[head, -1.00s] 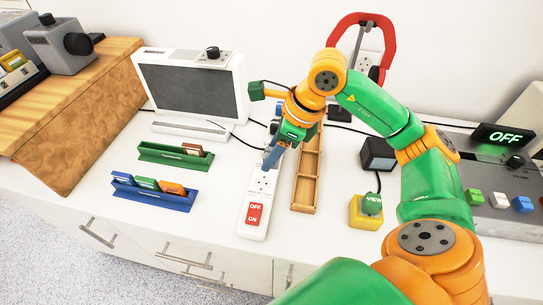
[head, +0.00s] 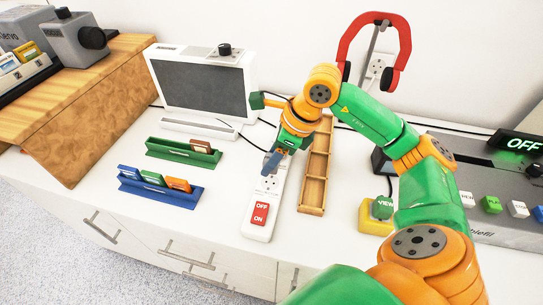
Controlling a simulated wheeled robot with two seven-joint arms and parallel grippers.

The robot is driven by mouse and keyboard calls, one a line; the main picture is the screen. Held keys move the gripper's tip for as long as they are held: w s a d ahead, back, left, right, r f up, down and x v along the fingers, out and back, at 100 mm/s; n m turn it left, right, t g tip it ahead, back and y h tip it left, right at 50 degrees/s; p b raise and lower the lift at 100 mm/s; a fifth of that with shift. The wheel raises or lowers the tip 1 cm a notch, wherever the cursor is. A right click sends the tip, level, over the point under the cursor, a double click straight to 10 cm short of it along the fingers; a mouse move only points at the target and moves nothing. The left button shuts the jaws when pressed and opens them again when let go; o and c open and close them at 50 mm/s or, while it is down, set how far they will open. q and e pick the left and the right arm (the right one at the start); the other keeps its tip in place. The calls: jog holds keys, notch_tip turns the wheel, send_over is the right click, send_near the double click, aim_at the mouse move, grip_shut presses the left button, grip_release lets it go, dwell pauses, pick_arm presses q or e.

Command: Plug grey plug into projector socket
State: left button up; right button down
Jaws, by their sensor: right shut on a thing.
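A white power strip (head: 258,227) with round sockets and a red OFF/ON switch lies on the counter. My right gripper (head: 271,164) points down over the far part of the strip. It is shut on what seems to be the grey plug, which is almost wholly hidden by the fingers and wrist. A socket shows just below the fingertips; I cannot tell whether the plug touches the strip. The grey projector (head: 75,38) stands on the wooden shelf at the upper left. My left gripper is not in view.
A wooden tray (head: 313,185) lies close to the right of the strip. A green rack (head: 183,153), a blue rack (head: 160,188) and a white screen unit (head: 204,85) stand to the left. A red headset (head: 375,20) hangs behind my arm. Thin black cables cross the counter.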

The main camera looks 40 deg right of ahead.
jog(key=shift+f+b, duration=0.95)
jog(key=shift+f, duration=0.55)
dwell(0.8)
jog(key=shift+f+b, duration=0.6)
jog(key=shift+b, duration=0.1)
jog(key=shift+c, duration=1.4)
grip_release()
jog(key=v, duration=0.7)
jog(key=shift+r+p, duration=0.1)
jog(key=shift+p, duration=0.25)
